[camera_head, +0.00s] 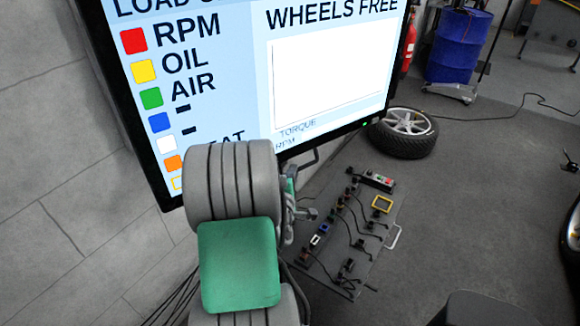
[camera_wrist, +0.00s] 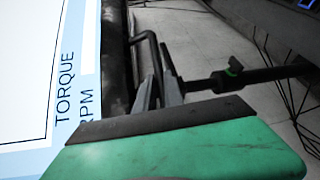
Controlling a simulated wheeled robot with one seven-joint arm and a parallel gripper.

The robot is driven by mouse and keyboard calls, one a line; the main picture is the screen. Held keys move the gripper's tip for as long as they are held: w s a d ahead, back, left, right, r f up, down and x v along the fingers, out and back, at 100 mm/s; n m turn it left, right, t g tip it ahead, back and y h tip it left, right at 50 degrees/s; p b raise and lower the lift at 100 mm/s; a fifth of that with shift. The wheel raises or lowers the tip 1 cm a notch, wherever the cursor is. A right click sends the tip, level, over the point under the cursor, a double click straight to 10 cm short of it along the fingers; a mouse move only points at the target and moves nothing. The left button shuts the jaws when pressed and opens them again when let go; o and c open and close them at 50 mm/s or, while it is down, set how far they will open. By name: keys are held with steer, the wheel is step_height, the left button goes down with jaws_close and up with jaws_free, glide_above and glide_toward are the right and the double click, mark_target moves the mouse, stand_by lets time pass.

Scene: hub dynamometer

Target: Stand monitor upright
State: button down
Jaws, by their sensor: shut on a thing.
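The monitor (camera_head: 330,85) is a large black-framed screen filling the upper left of the head view. Its bottom edge slopes up to the right in the picture. A bent black handle (camera_head: 303,163) sticks out below that edge. My gripper (camera_head: 303,212) is at the handle, partly hidden behind my own arm. In the wrist view the screen (camera_wrist: 45,70) fills the left side, and my gripper's grey fingers (camera_wrist: 158,88) are shut on the bent black handle (camera_wrist: 148,42) beside the monitor's frame. The exact contact is hard to see.
A grey panel (camera_head: 375,262) with several connectors and cables lies on the floor right of my arm. A wheel (camera_head: 405,133) lies behind it, near a blue drum (camera_head: 456,45) and a red extinguisher (camera_head: 409,42). A grey tiled wall (camera_head: 60,150) is at left. Floor at right is mostly clear.

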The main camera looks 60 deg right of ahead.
steer(key=shift+f, duration=0.1)
steer(key=c, duration=1.5)
jaws_free()
steer(key=shift+o, duration=0.2)
steer(key=b+v, duration=0.2)
steer(key=v, duration=0.5)
steer(key=shift+a, duration=0.35)
steer(key=shift+s, duration=0.15)
